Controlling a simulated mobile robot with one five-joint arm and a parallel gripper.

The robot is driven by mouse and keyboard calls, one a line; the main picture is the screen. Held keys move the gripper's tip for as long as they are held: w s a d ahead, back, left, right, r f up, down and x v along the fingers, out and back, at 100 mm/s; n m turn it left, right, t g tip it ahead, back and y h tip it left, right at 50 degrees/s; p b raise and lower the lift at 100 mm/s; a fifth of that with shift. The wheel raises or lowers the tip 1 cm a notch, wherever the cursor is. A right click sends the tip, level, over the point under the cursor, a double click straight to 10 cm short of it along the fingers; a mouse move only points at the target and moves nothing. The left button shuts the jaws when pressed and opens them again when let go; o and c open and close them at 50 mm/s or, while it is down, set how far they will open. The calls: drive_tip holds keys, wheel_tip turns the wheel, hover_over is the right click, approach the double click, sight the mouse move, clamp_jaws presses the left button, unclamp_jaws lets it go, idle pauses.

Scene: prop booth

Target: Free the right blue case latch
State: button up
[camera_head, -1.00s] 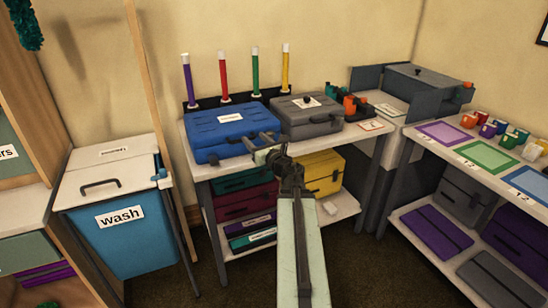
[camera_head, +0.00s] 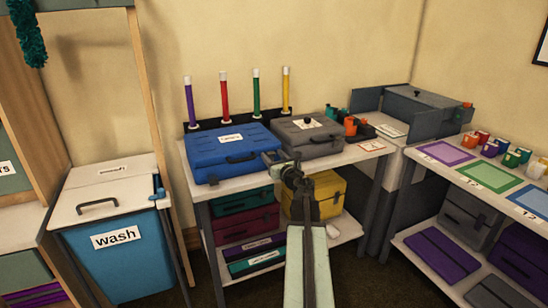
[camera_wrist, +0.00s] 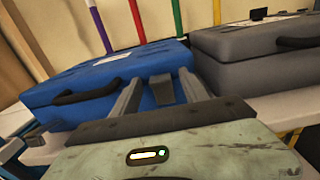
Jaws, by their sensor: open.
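The blue case (camera_head: 215,149) lies closed on the left of the white-topped table, with a dark carry handle on its front. In the wrist view the case (camera_wrist: 95,75) fills the left and middle, with its handle (camera_wrist: 85,94) at left. A dark grey latch (camera_wrist: 161,88) sits on its front right of the handle. My gripper (camera_head: 273,158) is at the case's front right corner. In the wrist view my open gripper (camera_wrist: 160,93) has one finger on each side of the latch. I cannot tell whether the fingers touch it. The head view hides the latch behind the gripper.
A grey case (camera_head: 306,142) stands close on the right of the blue one. Colored tubes (camera_head: 224,92) stand in a rack behind. A yellow case (camera_head: 325,195) sits on the shelf below. A blue wash bin (camera_head: 120,262) stands left.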

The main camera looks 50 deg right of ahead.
clamp_jaws()
drive_tip(key=shift+s+f+b, duration=0.1)
drive_tip(key=shift+f+b, duration=0.05)
drive_tip(key=shift+b, duration=0.15)
